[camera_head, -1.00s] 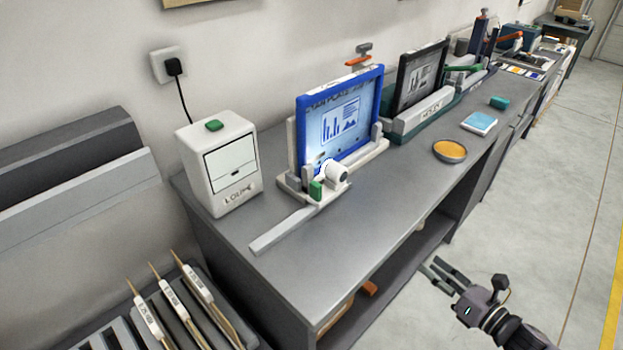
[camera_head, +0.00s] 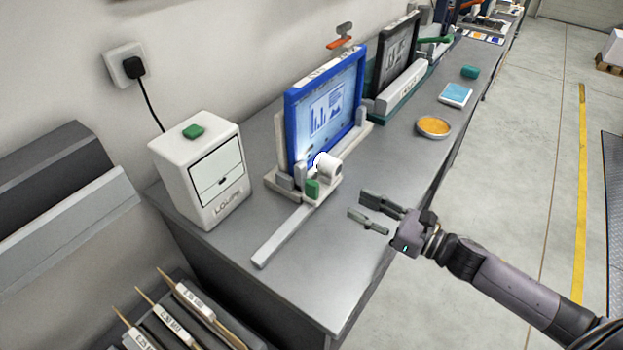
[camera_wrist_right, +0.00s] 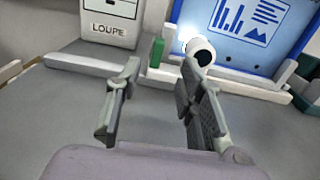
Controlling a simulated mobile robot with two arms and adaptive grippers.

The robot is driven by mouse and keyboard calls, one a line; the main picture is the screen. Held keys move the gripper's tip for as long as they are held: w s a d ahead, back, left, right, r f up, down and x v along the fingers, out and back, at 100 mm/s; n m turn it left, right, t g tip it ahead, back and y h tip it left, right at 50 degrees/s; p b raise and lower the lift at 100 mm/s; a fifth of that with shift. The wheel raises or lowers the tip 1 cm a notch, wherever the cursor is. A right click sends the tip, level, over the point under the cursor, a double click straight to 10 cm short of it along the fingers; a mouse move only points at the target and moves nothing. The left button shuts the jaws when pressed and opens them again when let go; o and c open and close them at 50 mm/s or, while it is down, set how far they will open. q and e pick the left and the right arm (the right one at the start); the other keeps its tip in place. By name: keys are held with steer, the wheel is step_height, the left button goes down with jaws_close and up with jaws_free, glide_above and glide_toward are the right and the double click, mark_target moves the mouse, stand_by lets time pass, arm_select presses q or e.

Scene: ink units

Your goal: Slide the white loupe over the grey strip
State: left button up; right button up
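The white loupe (camera_head: 327,166) is a short white cylinder on a white carriage with a green block (camera_head: 312,188), in front of the blue-framed screen. The grey strip (camera_head: 284,234) runs from that carriage toward the bench's front left edge, with nothing on its bare length. My right gripper (camera_head: 360,204) is open and empty above the bench, to the right of the strip and apart from the loupe. In the right wrist view the loupe (camera_wrist_right: 199,50) is beyond the right fingertip, and the strip (camera_wrist_right: 82,61) appears to run left behind the fingers. My left gripper is not in view.
The blue-framed screen (camera_head: 329,110) stands behind the loupe. A white box marked LOUPE (camera_head: 201,172) is at the left. An orange-filled dish (camera_head: 433,126) and a blue pad (camera_head: 455,94) lie farther right. The bench top in front of the strip is clear.

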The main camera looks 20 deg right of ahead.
mark_target(314, 182)
steer(key=p+x, duration=0.3)
steer(key=x, duration=1.1)
steer(key=shift+c, duration=0.6)
steer(key=shift+s, duration=0.1)
jaws_close()
steer(key=shift+w+d+f+b, duration=0.2)
steer(key=shift+w+d+b, duration=0.05)
steer(key=shift+d+b, duration=0.1)
steer(key=shift+w+d, duration=0.15)
steer(key=shift+d+r, duration=0.1)
steer(key=shift+r, duration=0.15)
